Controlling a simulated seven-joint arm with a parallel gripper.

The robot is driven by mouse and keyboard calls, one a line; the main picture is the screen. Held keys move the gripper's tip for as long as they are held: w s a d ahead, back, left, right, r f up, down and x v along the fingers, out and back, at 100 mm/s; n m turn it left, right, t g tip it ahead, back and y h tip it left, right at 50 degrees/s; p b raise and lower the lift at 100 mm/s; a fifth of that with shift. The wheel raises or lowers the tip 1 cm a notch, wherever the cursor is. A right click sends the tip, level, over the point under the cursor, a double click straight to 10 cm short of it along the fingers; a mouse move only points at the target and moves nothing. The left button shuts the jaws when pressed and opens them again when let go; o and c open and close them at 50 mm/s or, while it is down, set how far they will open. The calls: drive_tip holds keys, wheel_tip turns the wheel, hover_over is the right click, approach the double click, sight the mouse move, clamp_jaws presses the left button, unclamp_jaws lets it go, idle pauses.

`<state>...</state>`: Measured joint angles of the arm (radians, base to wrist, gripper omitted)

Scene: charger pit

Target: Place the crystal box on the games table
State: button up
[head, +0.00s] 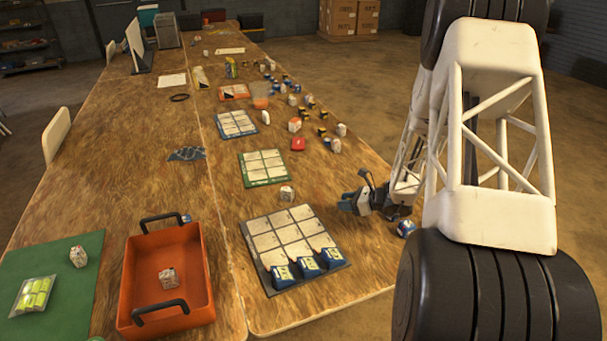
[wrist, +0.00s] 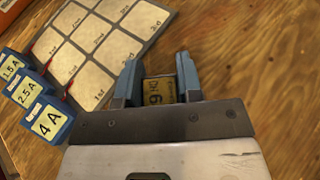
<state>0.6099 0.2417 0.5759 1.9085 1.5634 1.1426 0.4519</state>
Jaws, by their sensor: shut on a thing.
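The crystal box (wrist: 160,91), small with a yellowish face marked "HC 49", sits between the blue fingers of my gripper (wrist: 157,68) in the wrist view. My gripper is shut on it. In the head view my gripper (head: 362,202) is low over the wooden table (head: 365,255), near its right edge, right of the near grid board (head: 283,233). The box is not clearly visible there. I cannot tell whether it touches the table. No surface is marked as the games table.
Blue boxes marked 1.5 A, 2.5 A and 4 A (wrist: 47,122) stand along the near board's front edge. A small white box (head: 287,193) stands behind the board. A blue item (head: 405,228) lies beside my gripper. An orange tray (head: 190,265) is at left.

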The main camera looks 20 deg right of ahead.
drive_tip(key=shift+f, duration=0.1)
idle(0.3)
hover_over(340, 191)
drive_tip(key=shift+a+f, duration=0.1)
drive_tip(key=shift+f, duration=0.65)
idle(0.3)
drive_tip(key=shift+f, duration=1.75)
drive_tip(key=shift+f, duration=0.15)
drive_tip(key=o, duration=0.9)
drive_tip(key=shift+v, duration=6.05)
